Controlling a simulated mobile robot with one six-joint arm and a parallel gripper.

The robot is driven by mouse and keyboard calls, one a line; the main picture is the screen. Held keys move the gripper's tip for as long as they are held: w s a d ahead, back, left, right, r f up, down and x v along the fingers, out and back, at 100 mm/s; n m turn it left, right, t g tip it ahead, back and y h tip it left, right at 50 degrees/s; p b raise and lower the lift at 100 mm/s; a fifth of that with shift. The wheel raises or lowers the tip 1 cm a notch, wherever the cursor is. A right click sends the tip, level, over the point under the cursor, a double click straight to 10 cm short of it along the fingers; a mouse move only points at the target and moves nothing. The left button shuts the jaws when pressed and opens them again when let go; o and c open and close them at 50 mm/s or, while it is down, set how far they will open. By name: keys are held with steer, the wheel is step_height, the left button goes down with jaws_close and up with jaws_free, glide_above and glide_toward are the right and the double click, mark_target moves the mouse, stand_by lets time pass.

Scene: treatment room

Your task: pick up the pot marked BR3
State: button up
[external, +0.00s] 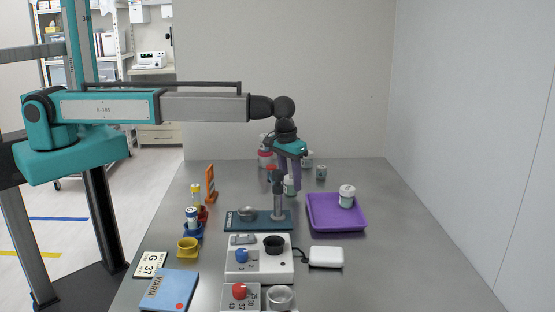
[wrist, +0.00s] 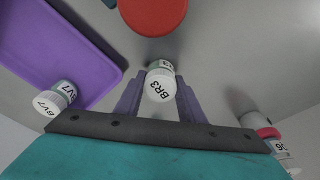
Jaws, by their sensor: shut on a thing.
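The pot marked BR3 (wrist: 159,88) has a white lid with black lettering and sits between the purple fingers of my gripper (wrist: 160,92) in the wrist view. My gripper is shut on it. In the external view my gripper (external: 290,172) points down behind the stand, and the pot (external: 289,187) shows low between its fingers, partly hidden by the stand. I cannot tell whether the pot still touches the table.
A stand (external: 278,205) with a red top (wrist: 152,14) is close in front of the pot. A purple tray (external: 322,222) holds the pot marked BV7 (wrist: 62,92). Several other pots, one red-lidded (external: 265,158), stand behind. The table's right side is clear.

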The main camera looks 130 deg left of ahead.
mark_target(290, 177)
steer(key=shift+r, duration=0.15)
steer(key=shift+r+b, duration=0.9)
steer(key=shift+r, duration=0.55)
steer(key=shift+s+d+r, duration=0.15)
steer(key=shift+s, duration=0.05)
steer(key=s+d+r+b, duration=0.1)
steer(key=s+d+b, duration=0.3)
steer(key=s+d, duration=0.6)
steer(key=shift+s+r, duration=0.3)
steer(key=shift+s, duration=0.55)
steer(key=shift+w, duration=0.1)
